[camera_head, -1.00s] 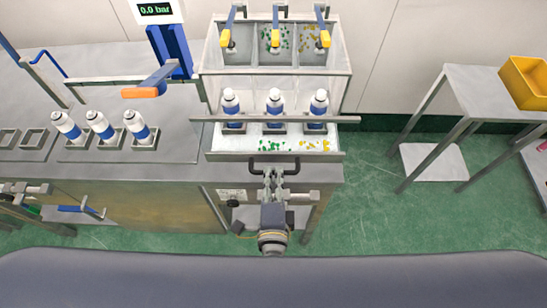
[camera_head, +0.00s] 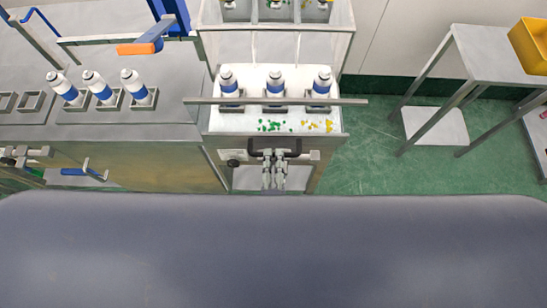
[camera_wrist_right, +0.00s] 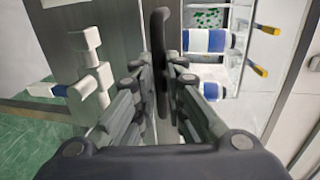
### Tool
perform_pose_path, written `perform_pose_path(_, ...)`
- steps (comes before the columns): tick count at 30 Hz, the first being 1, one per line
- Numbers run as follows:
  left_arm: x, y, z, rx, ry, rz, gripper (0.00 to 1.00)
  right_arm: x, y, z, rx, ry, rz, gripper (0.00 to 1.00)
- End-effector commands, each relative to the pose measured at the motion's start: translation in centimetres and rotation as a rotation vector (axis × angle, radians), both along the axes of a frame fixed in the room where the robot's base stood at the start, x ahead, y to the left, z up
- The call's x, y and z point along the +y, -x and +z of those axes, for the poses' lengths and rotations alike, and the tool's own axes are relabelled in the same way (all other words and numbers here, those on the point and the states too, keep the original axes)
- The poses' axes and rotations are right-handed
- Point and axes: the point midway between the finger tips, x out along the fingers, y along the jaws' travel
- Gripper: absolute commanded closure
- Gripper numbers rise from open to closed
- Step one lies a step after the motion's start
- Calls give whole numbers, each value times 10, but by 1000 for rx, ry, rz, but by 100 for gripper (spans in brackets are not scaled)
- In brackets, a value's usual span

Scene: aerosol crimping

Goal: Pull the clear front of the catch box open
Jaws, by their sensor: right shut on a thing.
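The catch box is the metal unit right of centre in the head view, with a white tray (camera_head: 240,122) holding loose green and yellow bits at its front. A dark bar handle (camera_head: 290,153) sits on the front side below the tray edge. The clear front itself is hard to make out. My right gripper (camera_head: 273,162) is shut on the handle. In the right wrist view the handle (camera_wrist_right: 160,45) stands between the fingers of my right gripper (camera_wrist_right: 163,85). My left gripper is not in view.
Three blue-and-white cans (camera_head: 275,83) stand in holders behind a long grey bar (camera_head: 190,101). Several similar cans (camera_head: 100,87) stand on the bench to the left. A side table (camera_head: 480,55) with a yellow bin (camera_head: 530,42) is at right. Green floor between is clear.

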Motion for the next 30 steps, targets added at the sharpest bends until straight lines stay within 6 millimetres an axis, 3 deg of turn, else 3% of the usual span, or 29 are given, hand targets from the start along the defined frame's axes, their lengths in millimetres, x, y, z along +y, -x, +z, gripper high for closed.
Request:
perform_pose_path(1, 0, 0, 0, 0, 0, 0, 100, 0, 1, -1, 2, 1, 1, 100)
perform_pose_path(2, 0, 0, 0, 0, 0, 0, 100, 0, 1, -1, 2, 1, 1, 82)
perform_pose_path(3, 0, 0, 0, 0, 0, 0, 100, 0, 1, -1, 2, 0, 1, 80)
perform_pose_path(14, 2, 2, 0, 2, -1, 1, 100, 0, 4, 0, 2, 0, 1, 80)
perform_pose_path(24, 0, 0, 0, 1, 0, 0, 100, 0, 55, 10, 6, 0, 2, 80)
perform_pose_path(30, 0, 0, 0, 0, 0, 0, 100, 0, 72, 14, 2, 0, 1, 80)
